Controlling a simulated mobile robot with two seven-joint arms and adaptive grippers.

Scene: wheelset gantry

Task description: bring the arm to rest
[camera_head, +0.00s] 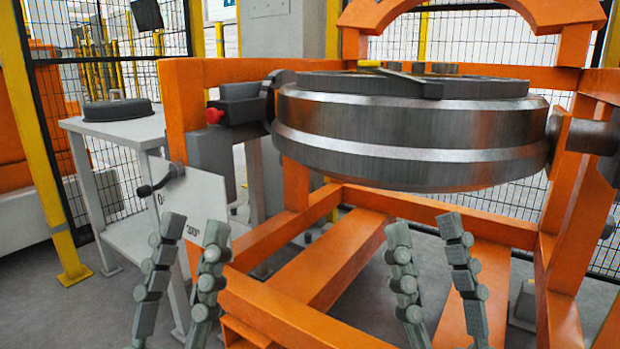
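My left gripper (194,230) is at the lower left of the head view, its two grey jointed fingers pointing up and standing apart, with nothing between them. My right gripper (424,228) is at the lower middle right, also with two fingers apart and empty. Both appear in front of the orange gantry frame (270,238). The large steel wheel (410,135) lies flat in the gantry, above and behind both grippers. Neither gripper appears to touch anything. The arms behind the fingers are out of view below.
A crank handle (160,182) and a white angle plate (200,215) are on the gantry's left side, close behind my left gripper. A grey table (120,130) with a dark round lid (118,110) stands at left. Mesh fencing (100,90) and yellow posts (40,130) enclose the area.

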